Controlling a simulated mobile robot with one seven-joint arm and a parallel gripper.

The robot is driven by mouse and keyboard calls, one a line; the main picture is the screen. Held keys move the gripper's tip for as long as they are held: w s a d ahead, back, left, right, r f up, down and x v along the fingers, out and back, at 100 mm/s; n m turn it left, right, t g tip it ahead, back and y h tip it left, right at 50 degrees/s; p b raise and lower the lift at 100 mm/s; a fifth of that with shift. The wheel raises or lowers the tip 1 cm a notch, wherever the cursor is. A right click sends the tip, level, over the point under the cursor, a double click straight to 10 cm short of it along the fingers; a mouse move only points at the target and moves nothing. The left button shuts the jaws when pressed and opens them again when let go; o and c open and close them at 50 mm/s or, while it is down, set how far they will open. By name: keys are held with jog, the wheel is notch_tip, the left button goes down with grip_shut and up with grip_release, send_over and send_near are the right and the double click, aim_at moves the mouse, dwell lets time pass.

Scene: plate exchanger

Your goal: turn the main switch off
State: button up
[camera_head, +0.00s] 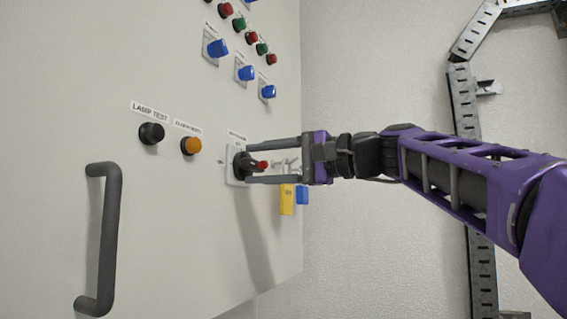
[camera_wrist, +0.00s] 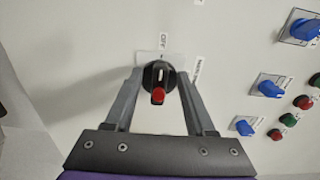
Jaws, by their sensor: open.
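The main switch (camera_head: 243,167) is a black rotary knob with a red end, on a pale square plate on the cabinet door. In the wrist view the knob (camera_wrist: 153,72) shows its red end pointing down the picture, away from the OFF label (camera_wrist: 163,40) above it. My gripper (camera_head: 252,164) reaches in from the right, with one finger above and one below the knob. In the wrist view my gripper (camera_wrist: 159,76) is open, its fingers standing left and right of the knob. I cannot tell whether either finger touches it.
A black LAMP TEST button (camera_head: 152,133) and an orange button (camera_head: 191,146) are left of the switch. Blue selector knobs (camera_head: 245,73) and red and green buttons sit above. A dark door handle (camera_head: 112,238) stands out at lower left. A yellow tag (camera_head: 287,199) hangs near my gripper.

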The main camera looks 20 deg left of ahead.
jog(key=s+d, duration=0.1)
jog(key=d, duration=1.6)
jog(key=shift+s+d+b, duration=0.2)
jog(key=shift+s+b, duration=0.05)
jog(key=shift+b, duration=0.1)
